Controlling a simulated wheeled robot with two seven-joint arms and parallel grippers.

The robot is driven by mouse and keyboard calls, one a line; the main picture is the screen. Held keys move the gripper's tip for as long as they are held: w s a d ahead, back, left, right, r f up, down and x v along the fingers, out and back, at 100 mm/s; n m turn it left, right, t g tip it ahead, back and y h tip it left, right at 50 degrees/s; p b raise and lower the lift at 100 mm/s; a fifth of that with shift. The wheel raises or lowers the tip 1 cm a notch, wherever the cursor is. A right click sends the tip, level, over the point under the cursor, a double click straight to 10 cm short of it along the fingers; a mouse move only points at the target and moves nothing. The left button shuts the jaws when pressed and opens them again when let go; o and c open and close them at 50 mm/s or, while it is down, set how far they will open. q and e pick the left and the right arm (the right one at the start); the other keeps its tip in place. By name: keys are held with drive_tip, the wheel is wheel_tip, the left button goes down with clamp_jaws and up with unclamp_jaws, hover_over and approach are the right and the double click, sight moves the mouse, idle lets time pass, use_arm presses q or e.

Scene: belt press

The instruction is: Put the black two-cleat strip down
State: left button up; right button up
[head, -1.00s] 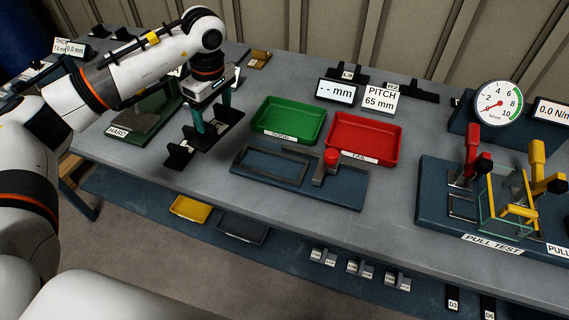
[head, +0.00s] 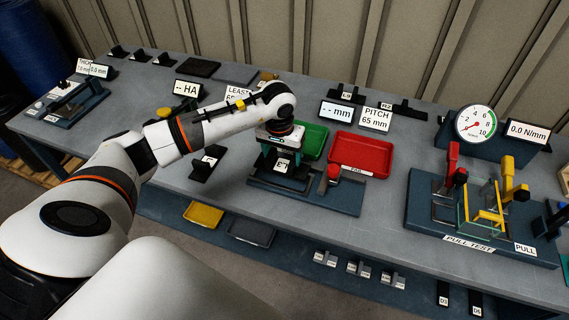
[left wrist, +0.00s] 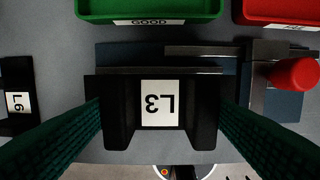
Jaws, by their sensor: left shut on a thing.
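My left gripper (head: 284,158) is over the left part of the dark blue pitch fixture (head: 335,199). It is shut on the black two-cleat strip (head: 286,170), which has a white label. My right gripper is not in view.
Another black strip (head: 207,163), labelled L6 in the wrist view (left wrist: 17,103), lies on the table to the left. The green GOOD tray (head: 314,139) and red FAIL tray (head: 361,155) stand behind. A red knob (head: 334,172) rises on the fixture. The pull test stand (head: 480,220) is right.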

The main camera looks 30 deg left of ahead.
sight(282, 166)
use_arm(q)
wheel_tip(282, 166, down, 4)
drive_tip(key=shift+f+p, duration=0.2)
drive_tip(key=shift+p, duration=0.45)
drive_tip(key=shift+f, duration=0.3)
drive_tip(key=o, duration=1.1)
drive_tip(key=shift+c, duration=0.2)
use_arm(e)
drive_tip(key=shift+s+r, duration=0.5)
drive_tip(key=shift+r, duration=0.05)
use_arm(q)
drive_tip(key=shift+r, duration=0.15)
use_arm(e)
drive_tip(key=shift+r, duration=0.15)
use_arm(q)
drive_tip(key=shift+r, duration=0.2)
wheel_tip(282, 166, up, 12)
drive_tip(key=s+b, duration=0.1)
drive_tip(key=b, duration=0.3)
drive_tip(key=shift+s+d+f, duration=0.2)
drive_tip(key=shift+s, duration=0.05)
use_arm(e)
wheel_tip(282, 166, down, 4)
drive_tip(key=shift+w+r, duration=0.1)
